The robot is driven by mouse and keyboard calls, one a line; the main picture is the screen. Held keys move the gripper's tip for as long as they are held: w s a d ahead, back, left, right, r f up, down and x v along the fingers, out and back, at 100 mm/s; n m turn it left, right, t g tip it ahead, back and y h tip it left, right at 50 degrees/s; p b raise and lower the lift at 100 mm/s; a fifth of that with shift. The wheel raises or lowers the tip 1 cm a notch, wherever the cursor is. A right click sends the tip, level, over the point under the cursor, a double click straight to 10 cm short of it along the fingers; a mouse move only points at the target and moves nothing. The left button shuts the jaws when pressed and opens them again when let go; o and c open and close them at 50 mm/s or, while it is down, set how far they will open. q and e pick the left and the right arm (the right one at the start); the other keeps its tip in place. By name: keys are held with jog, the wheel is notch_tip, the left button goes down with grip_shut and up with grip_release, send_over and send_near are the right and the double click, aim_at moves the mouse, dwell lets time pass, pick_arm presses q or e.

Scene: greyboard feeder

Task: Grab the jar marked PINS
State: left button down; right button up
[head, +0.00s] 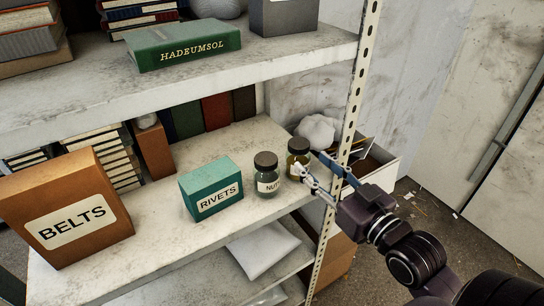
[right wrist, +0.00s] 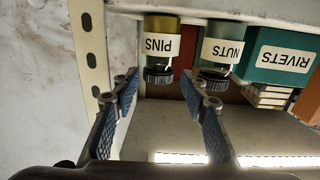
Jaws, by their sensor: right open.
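The PINS jar (right wrist: 160,45) shows in the right wrist view, upside down in the picture, with a dark lid and a white label. In the head view it is the yellowish jar (head: 297,158) at the right end of the middle shelf, partly hidden by my gripper. My right gripper (head: 316,166) is open in front of it. In the right wrist view the fingers of the right gripper (right wrist: 161,88) are spread, with the jar ahead between their tips and the gap empty. My left gripper is not in view.
The NUTS jar (head: 267,175) stands close beside the PINS jar. Left of it are the teal RIVETS box (head: 212,190) and the orange BELTS box (head: 66,212). A perforated metal post (head: 355,90) stands close to my right gripper.

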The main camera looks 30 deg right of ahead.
aim_at(293, 140)
jog(key=shift+w+a+r+m+h, duration=0.15)
jog(key=shift+w+r, duration=0.2)
jog(key=shift+w, duration=0.2)
jog(key=shift+w+a+r+m+h, duration=0.15)
jog(key=shift+w+r, duration=0.2)
jog(key=shift+w, duration=0.2)
jog(key=w, duration=0.3)
jog(key=w+p, duration=0.1)
jog(key=shift+w+d, duration=0.25)
jog(key=shift+w, duration=0.35)
jog(key=shift+w+a, duration=0.15)
jog(key=shift+w, duration=0.2)
jog(key=w+p, duration=0.1)
jog(key=w, duration=0.3)
jog(key=shift+w, duration=0.1)
jog(key=shift+w+f, duration=0.15)
jog(key=shift+w, duration=0.1)
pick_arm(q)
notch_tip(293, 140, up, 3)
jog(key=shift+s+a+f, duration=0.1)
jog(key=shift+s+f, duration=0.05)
pick_arm(e)
jog(key=shift+s, duration=0.1)
jog(key=shift+c, duration=0.7)
grip_shut()
